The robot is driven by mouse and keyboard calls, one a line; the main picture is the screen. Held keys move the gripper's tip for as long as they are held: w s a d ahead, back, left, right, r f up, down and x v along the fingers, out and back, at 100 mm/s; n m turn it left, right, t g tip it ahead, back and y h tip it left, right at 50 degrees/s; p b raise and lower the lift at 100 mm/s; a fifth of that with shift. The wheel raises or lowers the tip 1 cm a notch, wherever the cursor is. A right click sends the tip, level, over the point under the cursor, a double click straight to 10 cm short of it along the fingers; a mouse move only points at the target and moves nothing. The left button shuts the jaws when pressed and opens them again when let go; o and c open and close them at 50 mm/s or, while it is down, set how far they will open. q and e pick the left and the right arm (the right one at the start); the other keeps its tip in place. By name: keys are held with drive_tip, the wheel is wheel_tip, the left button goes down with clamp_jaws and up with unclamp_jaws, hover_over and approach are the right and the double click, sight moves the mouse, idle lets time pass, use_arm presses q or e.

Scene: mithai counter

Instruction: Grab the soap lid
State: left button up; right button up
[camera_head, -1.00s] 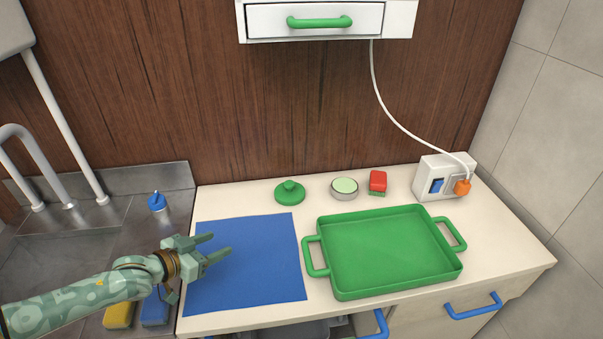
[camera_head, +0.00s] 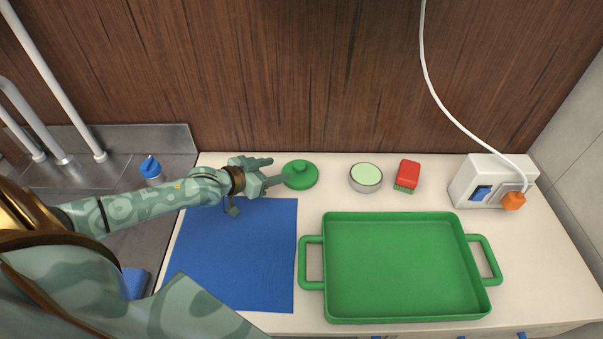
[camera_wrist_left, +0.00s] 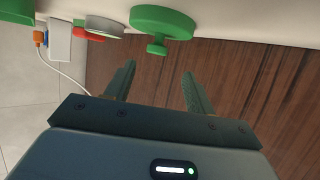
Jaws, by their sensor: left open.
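The soap lid is a round green disc with a knob on top (camera_head: 300,175). It lies on the white counter near the wooden back wall, and it also shows in the left wrist view (camera_wrist_left: 165,22). My left gripper (camera_head: 272,171) is open and empty, just left of the lid in the head view, with its fingers pointing toward it. The left wrist view shows the two fingers (camera_wrist_left: 158,82) spread apart, with the lid's knob beyond the gap between them. A round dish with pale green soap (camera_head: 366,176) stands right of the lid. My right gripper is not seen.
A red brush with green bristles (camera_head: 407,175) and a white socket box with an orange plug (camera_head: 490,181) stand farther right. A green tray (camera_head: 327,262) and a blue mat (camera_head: 245,262) lie in front. A blue-topped bottle (camera_head: 151,170) stands by the sink.

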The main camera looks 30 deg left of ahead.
sight(298, 164)
use_arm(q)
drive_tip(key=x, duration=0.3)
drive_tip(key=shift+w+f+b, duration=0.2)
drive_tip(key=shift+f+b, duration=0.1)
drive_tip(key=shift+b, duration=0.1)
drive_tip(key=shift+w+d+f, duration=0.1)
drive_tip(key=shift+w+d, duration=0.1)
drive_tip(key=shift+w, duration=0.3)
drive_tip(key=b+x, duration=0.1)
drive_tip(key=x, duration=0.1)
drive_tip(key=b+x, duration=0.1)
drive_tip(key=x, duration=0.2)
drive_tip(key=shift+d, duration=0.25)
drive_tip(key=shift+s, duration=0.1)
drive_tip(key=c, duration=1)
